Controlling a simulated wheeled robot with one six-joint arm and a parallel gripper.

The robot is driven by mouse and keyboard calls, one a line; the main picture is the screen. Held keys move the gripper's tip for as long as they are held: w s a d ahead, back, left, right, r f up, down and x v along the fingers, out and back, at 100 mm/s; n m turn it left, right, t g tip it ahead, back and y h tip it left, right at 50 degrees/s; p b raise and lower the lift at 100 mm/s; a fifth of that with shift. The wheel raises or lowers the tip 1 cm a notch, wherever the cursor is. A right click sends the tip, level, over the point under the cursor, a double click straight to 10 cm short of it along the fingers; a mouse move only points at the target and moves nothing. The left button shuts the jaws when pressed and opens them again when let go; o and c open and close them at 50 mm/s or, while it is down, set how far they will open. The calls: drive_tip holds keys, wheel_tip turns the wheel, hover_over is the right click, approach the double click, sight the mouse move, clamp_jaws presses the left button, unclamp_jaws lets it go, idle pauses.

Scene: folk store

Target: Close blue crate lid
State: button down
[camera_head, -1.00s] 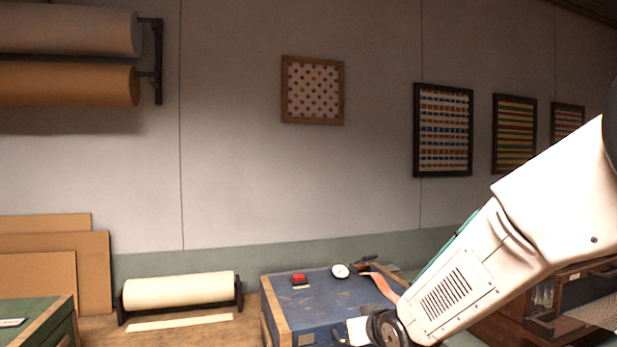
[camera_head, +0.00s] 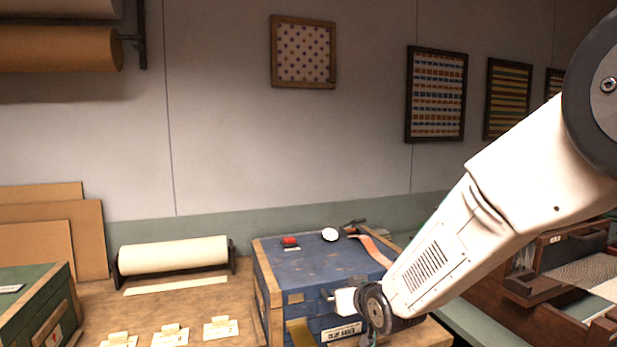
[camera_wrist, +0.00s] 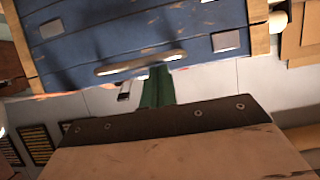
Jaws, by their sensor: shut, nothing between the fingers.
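The blue crate (camera_head: 292,268) with wooden edges stands on the bench, its blue planked top facing up. I cannot tell whether a gap is under its lid. A pale label (camera_head: 342,331) is on its front face. My gripper (camera_head: 329,296) is at the front right of the crate, mostly hidden by my wrist. In the wrist view my gripper's green fingers (camera_wrist: 157,84) are together and empty, with their tips close to a metal bar (camera_wrist: 140,62) on the crate's blue face. I cannot tell whether they touch it.
A red object (camera_head: 290,240), a white dial (camera_head: 330,234) and an orange strap (camera_head: 373,250) show at the crate's top. A paper roll (camera_head: 172,255) and several paper tags lie left. A green crate (camera_head: 20,290) stands far left.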

drive_tip(key=s+d+f+g+h, duration=0.2)
drive_tip(key=s+d+f+g, duration=0.15)
drive_tip(key=s, duration=0.55)
drive_tip(key=s+d+f+g+h, duration=0.1)
drive_tip(key=s+d+f+g, duration=0.3)
drive_tip(key=s, duration=0.5)
drive_tip(key=s+d+r+m+g, duration=0.1)
drive_tip(key=s+d+r, duration=0.3)
drive_tip(key=s, duration=0.3)
drive_tip(key=s+d+r+m+g+h, duration=0.1)
drive_tip(key=s+d+r, duration=0.2)
drive_tip(key=s+r, duration=0.3)
drive_tip(key=s+d+r+m+g, duration=0.1)
drive_tip(key=s+d+r+m, duration=0.1)
drive_tip(key=s+d+r, duration=0.2)
drive_tip(key=shift+s+d+r, duration=0.3)
drive_tip(key=shift+s+r, duration=0.35)
drive_tip(key=shift+s, duration=1.15)
